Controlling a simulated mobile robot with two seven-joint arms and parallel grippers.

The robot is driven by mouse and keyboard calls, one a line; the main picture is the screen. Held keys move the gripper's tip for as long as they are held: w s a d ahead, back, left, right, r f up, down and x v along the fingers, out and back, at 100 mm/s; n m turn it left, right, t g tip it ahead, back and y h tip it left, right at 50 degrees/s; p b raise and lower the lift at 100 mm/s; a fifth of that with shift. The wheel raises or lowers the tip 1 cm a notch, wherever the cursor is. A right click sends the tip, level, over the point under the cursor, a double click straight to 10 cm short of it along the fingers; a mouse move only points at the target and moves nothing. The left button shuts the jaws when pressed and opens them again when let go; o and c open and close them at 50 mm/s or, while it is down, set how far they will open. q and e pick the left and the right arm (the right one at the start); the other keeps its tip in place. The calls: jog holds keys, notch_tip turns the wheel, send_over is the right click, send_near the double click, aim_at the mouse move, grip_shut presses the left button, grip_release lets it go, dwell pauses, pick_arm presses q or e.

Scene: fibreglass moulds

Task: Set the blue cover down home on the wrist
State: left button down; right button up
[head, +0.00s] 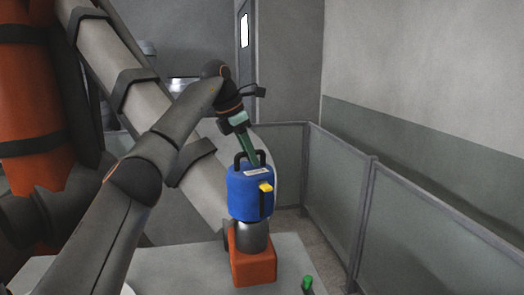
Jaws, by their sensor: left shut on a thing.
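The blue cover (244,200) is a rounded blue shell with black handles on top, a pale label and a yellow piece on its right side. My left gripper (249,156) comes down from above and is shut on the cover's top handle. The cover stands roughly upright over the wrist, a grey metal cylinder (252,238) on an orange block (253,266). The cover's lower edge hides the top of the cylinder, so I cannot tell whether it is seated or just above. My right gripper is not in view.
The wrist stands on a pale table (195,272). A small green-topped item (308,282) is at the table's right front. Grey partition panels (335,190) stand behind and to the right. Large orange and grey machinery (25,100) fills the left.

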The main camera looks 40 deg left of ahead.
pick_arm(q)
jog(key=shift+s+f, duration=0.25)
jog(key=shift+f, duration=0.65)
jog(key=shift+w+f, duration=0.1)
jog(key=shift+f, duration=5.1)
jog(key=c, duration=0.8)
grip_release()
jog(key=shift+o, duration=0.2)
jog(key=shift+r, duration=0.15)
